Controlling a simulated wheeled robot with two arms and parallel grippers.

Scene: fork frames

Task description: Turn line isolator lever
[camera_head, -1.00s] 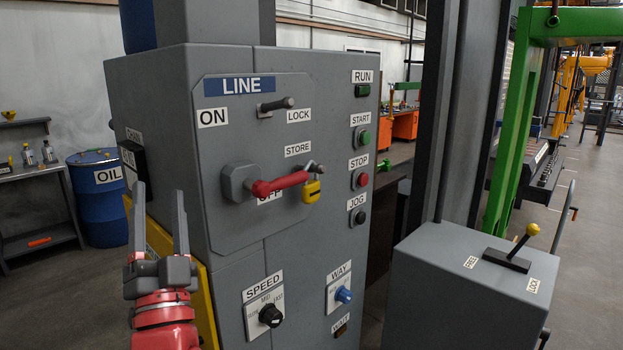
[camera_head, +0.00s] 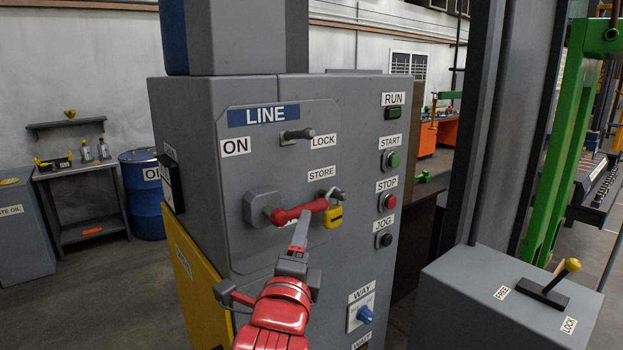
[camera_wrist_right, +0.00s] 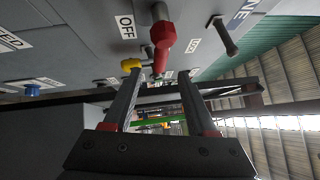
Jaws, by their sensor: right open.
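The line isolator lever (camera_head: 299,211) has a red handle on a grey pivot block on the LINE panel (camera_head: 250,150). It lies roughly level, its free end beside a yellow padlock (camera_head: 334,217) below the STORE label. My right gripper (camera_head: 302,224) reaches up from below, its finger overlapping the handle in the head view and hiding the OFF label. In the right wrist view the gripper (camera_wrist_right: 160,76) is open, and the red handle (camera_wrist_right: 162,42) appears in line with the gap between the fingers. Contact cannot be told. My left gripper is not in view.
A small grey hook or peg (camera_head: 297,134) juts out beside the LOCK label. Push buttons (camera_head: 392,160) line the right side of the panel. A grey box with a yellow-knobbed lever (camera_head: 571,265) stands at the right. A blue oil drum (camera_head: 146,206) stands at the left.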

